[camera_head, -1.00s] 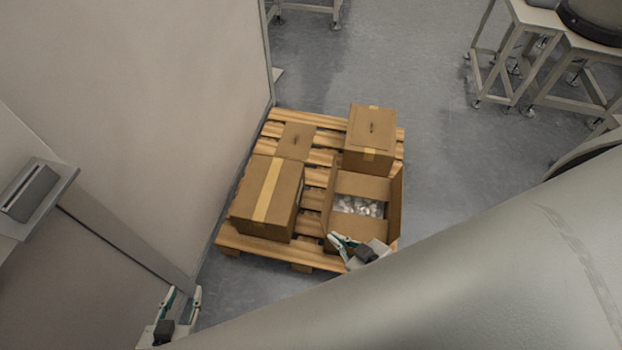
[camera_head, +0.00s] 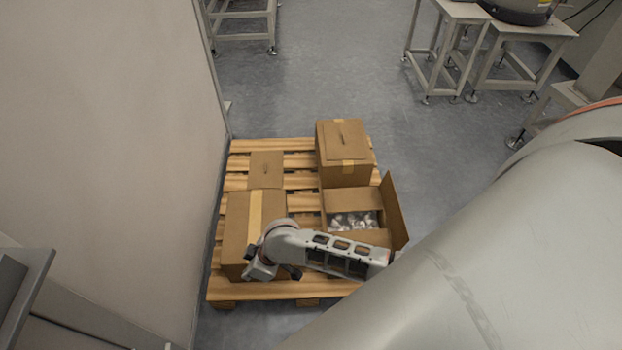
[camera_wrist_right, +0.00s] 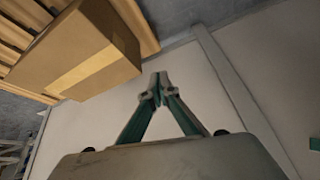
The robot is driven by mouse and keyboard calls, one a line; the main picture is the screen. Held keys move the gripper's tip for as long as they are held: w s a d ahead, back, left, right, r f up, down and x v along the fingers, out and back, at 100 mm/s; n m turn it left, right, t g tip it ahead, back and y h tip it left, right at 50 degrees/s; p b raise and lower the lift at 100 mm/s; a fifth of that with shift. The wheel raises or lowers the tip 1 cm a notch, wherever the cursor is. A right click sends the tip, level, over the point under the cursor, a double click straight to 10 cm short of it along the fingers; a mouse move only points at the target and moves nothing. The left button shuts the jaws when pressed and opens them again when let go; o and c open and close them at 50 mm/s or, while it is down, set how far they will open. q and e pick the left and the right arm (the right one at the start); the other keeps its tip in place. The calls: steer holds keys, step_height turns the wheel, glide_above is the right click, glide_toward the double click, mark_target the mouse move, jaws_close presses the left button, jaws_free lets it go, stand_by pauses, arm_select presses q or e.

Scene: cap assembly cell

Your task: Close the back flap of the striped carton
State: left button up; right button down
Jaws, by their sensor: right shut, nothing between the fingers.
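The open carton (camera_head: 352,200) stands at the right of the pallet, with pale contents (camera_head: 352,220) showing inside. Its right flap (camera_head: 393,210) stands up. A brown panel lies at its back; I cannot tell whether it is the back flap or the inner wall. My right arm crosses the carton's front and hides part of it. My right gripper (camera_head: 265,272) is over the front of the closed taped carton (camera_head: 238,225), left of the open one. In the right wrist view the gripper (camera_wrist_right: 157,90) is shut and empty, with the taped carton (camera_wrist_right: 75,60) beyond it.
The wooden pallet (camera_head: 290,290) also holds a closed carton (camera_head: 345,140) at back right and a smaller one (camera_head: 265,168) at back left. A pale wall (camera_head: 120,120) is close on the left.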

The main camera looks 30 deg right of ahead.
arm_select(q)
step_height(320, 180, down, 6)
steer(key=s+b, duration=0.2)
steer(key=b, duration=0.6)
arm_select(e)
steer(key=w+d+r+n+g+h, duration=0.1)
steer(key=w+d+n+g+h, duration=0.2)
steer(key=w+d, duration=0.7)
steer(key=w+d+r+g+h, duration=0.1)
steer(key=w+d+g+h, duration=0.35)
steer(key=d, duration=0.95)
arm_select(q)
steer(key=shift+n+h, duration=0.4)
steer(key=shift+h, duration=0.3)
steer(key=shift+w+d+r+b, duration=0.4)
steer(key=shift+d+b, duration=0.4)
steer(key=shift+b, duration=0.05)
steer(key=shift+w+d+r+b, duration=0.35)
steer(key=shift+d+r+b, duration=0.05)
steer(key=shift+d+b, duration=0.45)
steer(key=shift+w+d+r+b, duration=0.4)
steer(key=shift+d+b, duration=0.4)
steer(key=shift+b, duration=0.05)
arm_select(e)
steer(key=s+d+f+t+h, duration=0.1)
steer(key=s+d+f, duration=0.1)
steer(key=d+f, duration=0.4)
steer(key=shift+x, duration=0.95)
steer(key=shift+t, duration=0.25)
